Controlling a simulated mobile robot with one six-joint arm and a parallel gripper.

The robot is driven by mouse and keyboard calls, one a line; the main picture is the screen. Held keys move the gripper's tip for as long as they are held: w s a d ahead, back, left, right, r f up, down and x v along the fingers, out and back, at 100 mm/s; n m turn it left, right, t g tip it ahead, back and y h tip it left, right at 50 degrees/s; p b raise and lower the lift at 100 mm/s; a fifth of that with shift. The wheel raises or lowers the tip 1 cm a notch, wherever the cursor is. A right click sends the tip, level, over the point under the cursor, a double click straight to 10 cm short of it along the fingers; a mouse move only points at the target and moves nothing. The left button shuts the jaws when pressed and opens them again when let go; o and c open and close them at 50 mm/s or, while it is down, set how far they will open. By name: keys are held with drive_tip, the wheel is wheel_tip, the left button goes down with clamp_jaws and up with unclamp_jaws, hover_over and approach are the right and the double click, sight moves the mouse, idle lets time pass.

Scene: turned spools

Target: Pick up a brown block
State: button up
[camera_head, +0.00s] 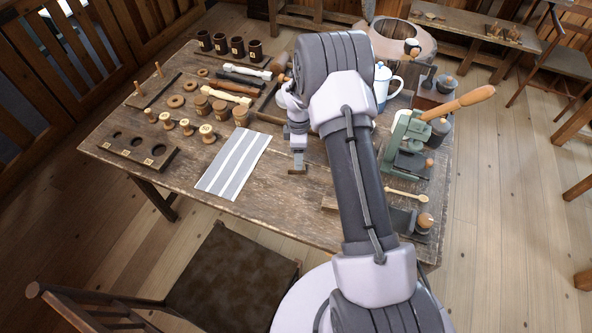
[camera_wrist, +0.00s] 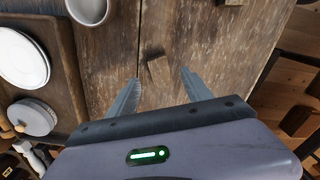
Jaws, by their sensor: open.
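A small brown block (camera_wrist: 159,72) lies on the worn wooden table (camera_wrist: 110,55) in the wrist view, close in colour to the boards. My gripper (camera_wrist: 161,78) points down at it with its fingers apart, one on each side of the block in the picture. I cannot tell how far the fingertips are above the table. In the head view, my gripper (camera_head: 297,165) is over the middle of the table, right of the striped cloth. The block is not clear there; my gripper and arm hide part of that area.
The striped grey cloth (camera_head: 234,164) lies to the left. Several wooden spools (camera_head: 186,126) and a holed rack (camera_head: 137,143) stand further left. A green tool with an orange handle (camera_head: 408,135) and a blue-white pot (camera_head: 383,83) stand right. A dark chair (camera_head: 232,272) is in front.

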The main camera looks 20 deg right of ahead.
drive_tip(key=f, duration=0.1)
drive_tip(key=f+b, duration=0.1)
drive_tip(key=f, duration=0.1)
drive_tip(key=f+b, duration=0.1)
drive_tip(key=f, duration=0.1)
drive_tip(key=shift+d+f, duration=0.25)
drive_tip(key=shift+s+r, duration=0.1)
drive_tip(key=shift+r, duration=0.05)
drive_tip(key=shift+c, duration=1.1)
clamp_jaws()
drive_tip(key=shift+r, duration=0.1)
